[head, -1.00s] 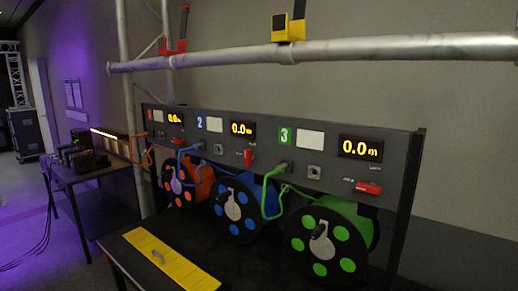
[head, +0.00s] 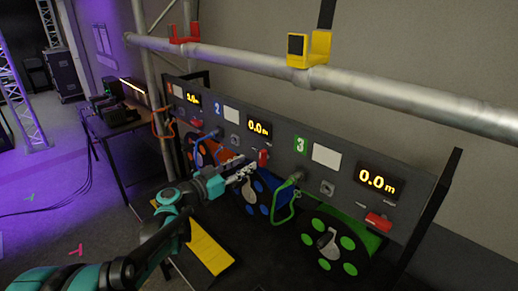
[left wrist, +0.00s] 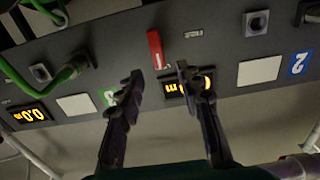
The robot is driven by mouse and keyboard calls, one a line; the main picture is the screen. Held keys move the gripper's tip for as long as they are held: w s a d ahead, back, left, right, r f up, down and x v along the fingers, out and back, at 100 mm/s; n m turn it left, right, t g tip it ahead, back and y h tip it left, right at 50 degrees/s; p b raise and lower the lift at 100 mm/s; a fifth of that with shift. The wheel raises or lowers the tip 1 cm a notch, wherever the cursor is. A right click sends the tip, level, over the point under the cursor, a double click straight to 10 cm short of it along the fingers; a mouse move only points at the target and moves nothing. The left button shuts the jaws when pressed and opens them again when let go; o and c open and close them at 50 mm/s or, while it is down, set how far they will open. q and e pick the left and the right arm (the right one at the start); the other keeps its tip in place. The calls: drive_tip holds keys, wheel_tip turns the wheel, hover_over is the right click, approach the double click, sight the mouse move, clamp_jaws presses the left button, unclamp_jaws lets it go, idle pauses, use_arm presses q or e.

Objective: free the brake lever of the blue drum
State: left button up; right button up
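The blue drum (head: 265,205) sits under the panel section marked 2, partly hidden by my left gripper (head: 244,172). Its red brake lever (head: 263,158) is on the panel below that section's display and points up and down. In the left wrist view, which is upside down, the red lever (left wrist: 156,48) lies beyond and between the fingertips. My left gripper (left wrist: 158,74) is open there, its fingers apart with nothing between them; I see no contact with the lever. My right gripper is not in view.
The green drum (head: 335,244) and its green cable (head: 284,213) are to the right. The orange drum (head: 205,153) is to the left, partly behind my arm. A truss tube (head: 400,97) with a yellow clamp (head: 310,48) runs above the panel. A yellow plate (head: 208,250) lies below my arm.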

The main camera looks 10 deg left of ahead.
sight(260, 156)
use_arm(q)
drive_tip(key=x, duration=0.7)
drive_tip(key=shift+s+d, duration=0.1)
drive_tip(key=shift+s, duration=0.05)
clamp_jaws()
